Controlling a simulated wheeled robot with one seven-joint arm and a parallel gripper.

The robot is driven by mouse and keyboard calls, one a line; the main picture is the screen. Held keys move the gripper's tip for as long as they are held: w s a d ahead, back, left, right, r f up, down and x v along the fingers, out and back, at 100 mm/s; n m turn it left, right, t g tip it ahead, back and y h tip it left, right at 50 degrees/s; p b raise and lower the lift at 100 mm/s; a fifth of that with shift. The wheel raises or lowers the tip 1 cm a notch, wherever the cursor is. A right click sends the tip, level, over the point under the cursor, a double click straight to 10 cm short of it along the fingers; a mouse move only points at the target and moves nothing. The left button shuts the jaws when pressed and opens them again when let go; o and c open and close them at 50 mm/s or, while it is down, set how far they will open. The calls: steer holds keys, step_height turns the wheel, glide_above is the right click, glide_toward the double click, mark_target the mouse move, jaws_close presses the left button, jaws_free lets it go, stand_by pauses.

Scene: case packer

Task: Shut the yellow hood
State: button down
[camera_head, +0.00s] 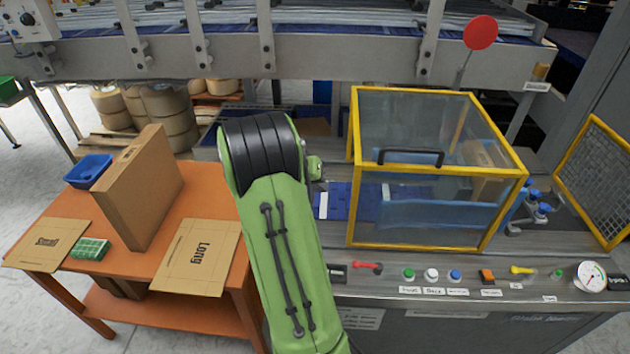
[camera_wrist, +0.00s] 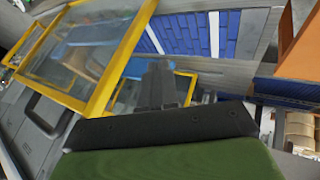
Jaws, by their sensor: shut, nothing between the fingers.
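The yellow hood (camera_head: 437,168) is a yellow-framed box with clear panels on the machine's grey deck. Its lower front bar appears to lie along the deck; I cannot tell whether it is fully seated. A black handle (camera_head: 410,157) runs along its upper front bar. In the wrist view the yellow hood (camera_wrist: 122,62) fills the upper left, with the dark handle (camera_wrist: 48,113) at the left. My gripper (camera_wrist: 158,70) is shut and empty, apart from the handle. In the head view my green arm hides the gripper.
A control strip with buttons, a red lever (camera_head: 367,267) and a gauge (camera_head: 590,277) runs along the front. A mesh guard (camera_head: 600,165) stands at the right. An orange table (camera_head: 195,205) with cardboard (camera_head: 140,190) is at the left. A conveyor (camera_head: 200,55) crosses behind.

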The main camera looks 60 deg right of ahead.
steer(key=s+d+f, duration=0.3)
steer(key=s+d, duration=0.1)
steer(key=shift+s, duration=0.2)
steer(key=shift+s, duration=0.1)
